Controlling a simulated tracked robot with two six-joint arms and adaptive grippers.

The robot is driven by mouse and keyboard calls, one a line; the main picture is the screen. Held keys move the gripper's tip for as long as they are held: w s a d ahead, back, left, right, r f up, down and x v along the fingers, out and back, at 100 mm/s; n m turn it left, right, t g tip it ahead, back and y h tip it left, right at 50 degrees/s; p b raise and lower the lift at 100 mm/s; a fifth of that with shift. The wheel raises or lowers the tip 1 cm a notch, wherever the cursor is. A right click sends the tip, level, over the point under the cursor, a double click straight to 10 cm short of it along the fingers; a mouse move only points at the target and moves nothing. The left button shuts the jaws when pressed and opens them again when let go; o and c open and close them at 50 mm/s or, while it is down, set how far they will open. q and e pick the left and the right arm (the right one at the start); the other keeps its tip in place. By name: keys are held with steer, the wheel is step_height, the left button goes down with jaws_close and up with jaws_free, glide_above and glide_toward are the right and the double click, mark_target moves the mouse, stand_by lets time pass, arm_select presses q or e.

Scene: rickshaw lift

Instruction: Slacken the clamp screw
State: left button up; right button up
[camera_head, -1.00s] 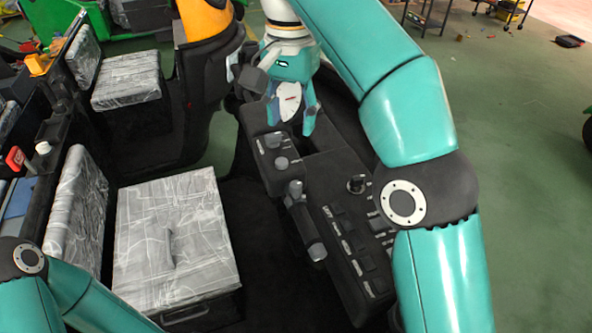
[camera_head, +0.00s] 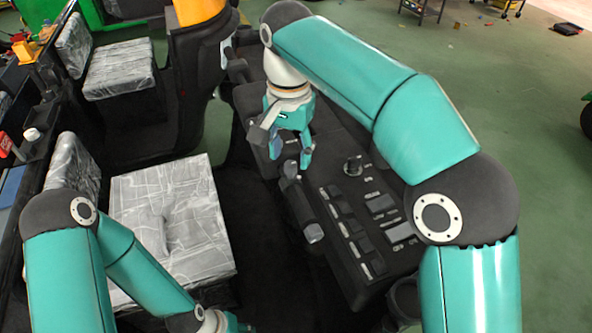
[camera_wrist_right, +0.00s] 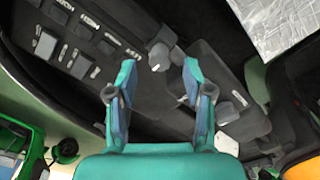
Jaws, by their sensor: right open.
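A small grey knob (camera_head: 290,169) sits at the far end of a dark lever-like cylinder (camera_head: 303,205) on the black console; it may be the clamp screw, but I cannot tell for sure. In the right wrist view the pale-tipped knob (camera_wrist_right: 159,58) shows just beyond and between the fingertips. My right gripper (camera_head: 291,156) points down over the console, open and empty, close to this knob; whether it touches is unclear. In the right wrist view its two fingers (camera_wrist_right: 160,68) stand apart. My left gripper (camera_head: 218,322) is low at the bottom edge, mostly cut off.
The console carries rows of switches (camera_head: 345,228) and an upright knob (camera_head: 352,166) right of the right gripper. A plastic-wrapped seat (camera_head: 175,215) lies to the left. Green floor (camera_head: 530,130) is open on the right.

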mark_target(290, 164)
step_height(290, 164, down, 3)
steer(key=shift+r+b, duration=0.15)
steer(key=shift+b, duration=0.65)
arm_select(q)
step_height(290, 164, down, 4)
steer(key=shift+d+r+b, duration=0.1)
steer(key=shift+r+b, duration=0.1)
steer(key=shift+b, duration=0.25)
arm_select(e)
steer(key=shift+s+f, duration=0.1)
steer(key=shift+f, duration=0.25)
